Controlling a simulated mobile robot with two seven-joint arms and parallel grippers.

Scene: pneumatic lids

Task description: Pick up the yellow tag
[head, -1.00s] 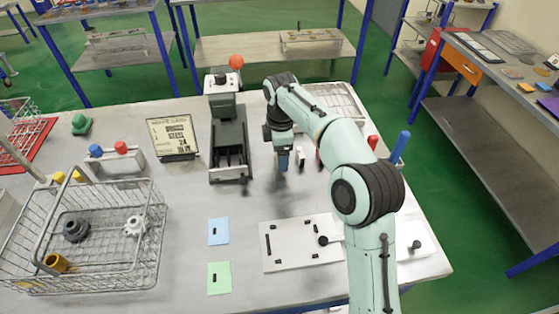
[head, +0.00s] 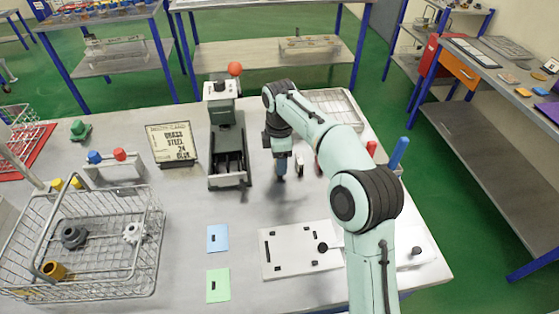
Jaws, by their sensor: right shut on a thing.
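I cannot make out a yellow tag in the head view. My right gripper (head: 281,177) points down over the table, just right of the grey vise-like device with the red ball-topped lever (head: 228,150). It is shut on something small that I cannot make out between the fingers. A blue card (head: 218,231) and a green card (head: 218,293) lie flat at the front middle of the table, each with a small black piece on it. My left gripper is not in view.
A wire basket (head: 150,262) with gear-like parts stands at left. A lettered sign (head: 172,146) and a stand with blue and red knobs (head: 118,170) are behind it. A white panel (head: 285,262) lies front right. The middle of the table is clear.

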